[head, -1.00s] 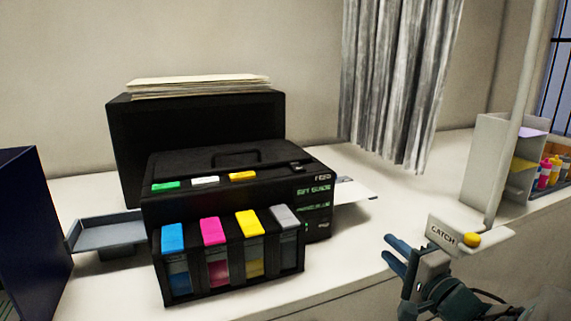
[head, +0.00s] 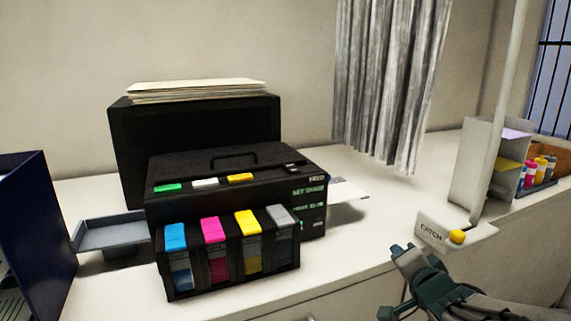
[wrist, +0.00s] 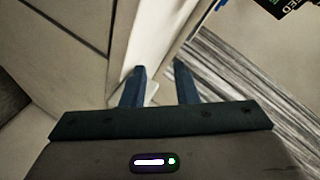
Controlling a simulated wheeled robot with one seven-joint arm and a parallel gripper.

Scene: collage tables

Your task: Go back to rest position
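My gripper (head: 408,258) is at the lower right in the head view, in front of the counter's front edge and just below the white CATCH plate. In the wrist view my gripper (wrist: 160,84) shows two blue fingers standing apart with nothing between them. In the head view the fingers are partly hidden by the gripper's own body.
A black printer (head: 235,180) with several coloured ink tanks stands on the white counter (head: 365,245). The CATCH plate (head: 432,233) with a yellow knob (head: 457,237) juts out near my gripper. A dark blue holder (head: 45,225) is at the left. A curtain (head: 385,90) hangs behind.

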